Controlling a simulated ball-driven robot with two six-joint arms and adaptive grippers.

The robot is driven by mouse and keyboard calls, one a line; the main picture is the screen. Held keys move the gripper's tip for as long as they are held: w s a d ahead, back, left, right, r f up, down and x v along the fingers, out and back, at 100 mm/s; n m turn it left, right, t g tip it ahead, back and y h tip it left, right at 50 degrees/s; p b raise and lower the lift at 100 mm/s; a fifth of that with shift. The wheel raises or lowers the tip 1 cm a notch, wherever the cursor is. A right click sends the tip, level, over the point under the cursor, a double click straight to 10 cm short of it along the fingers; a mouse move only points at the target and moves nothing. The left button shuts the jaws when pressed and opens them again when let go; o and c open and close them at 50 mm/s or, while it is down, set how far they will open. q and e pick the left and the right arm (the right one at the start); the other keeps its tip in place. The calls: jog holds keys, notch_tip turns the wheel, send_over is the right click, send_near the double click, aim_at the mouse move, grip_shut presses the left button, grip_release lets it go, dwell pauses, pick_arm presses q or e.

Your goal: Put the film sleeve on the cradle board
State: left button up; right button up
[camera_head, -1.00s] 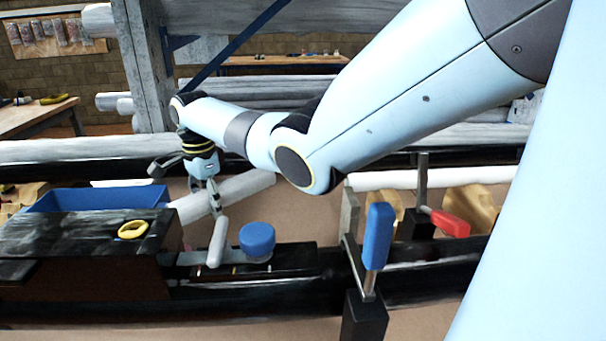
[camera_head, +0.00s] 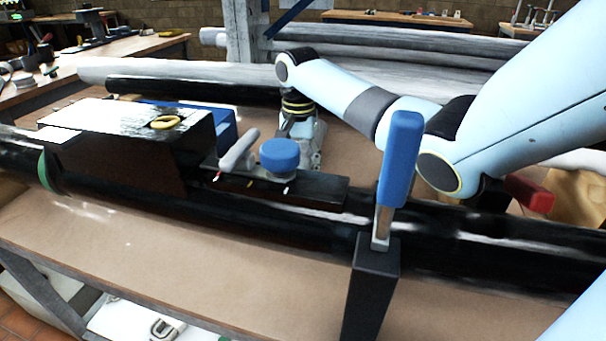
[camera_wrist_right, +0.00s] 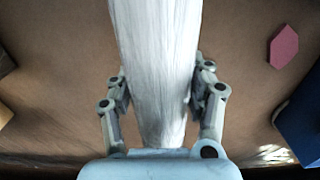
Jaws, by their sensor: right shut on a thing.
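My right gripper (camera_head: 303,128) reaches over the black tube and points down behind it. In the right wrist view its fingers (camera_wrist_right: 163,100) are on both sides of a long whitish streaked roll, which I take to be the film sleeve (camera_wrist_right: 158,55); the fingers are shut on it. In the head view the roll is mostly hidden behind the gripper and the black fixture. I cannot say for certain which part is the cradle board; a flat black board (camera_head: 315,186) with a blue knob (camera_head: 280,155) and a grey handle (camera_head: 240,150) lies along the tube. My left gripper is out of view.
A black block (camera_head: 120,150) with a yellow ring (camera_head: 165,122) sits at left, a blue bin (camera_head: 225,128) behind it. A blue-handled clamp (camera_head: 400,160) stands in front, a red-handled one (camera_head: 530,194) at right. The brown bench front (camera_head: 200,245) is clear.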

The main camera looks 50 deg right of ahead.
notch_tip(320, 180, down, 3)
jog(key=shift+a+r, duration=0.1)
jog(key=shift+r, duration=0.05)
jog(key=o, duration=1.2)
jog(key=shift+f, duration=0.2)
jog(key=shift+c, duration=0.2)
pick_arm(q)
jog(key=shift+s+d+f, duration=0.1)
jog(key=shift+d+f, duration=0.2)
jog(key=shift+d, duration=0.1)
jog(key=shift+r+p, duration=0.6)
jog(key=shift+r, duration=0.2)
pick_arm(e)
notch_tip(320, 180, up, 12)
jog(key=shift+r, duration=0.15)
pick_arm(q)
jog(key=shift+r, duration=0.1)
pick_arm(e)
jog(key=shift+r, duration=0.1)
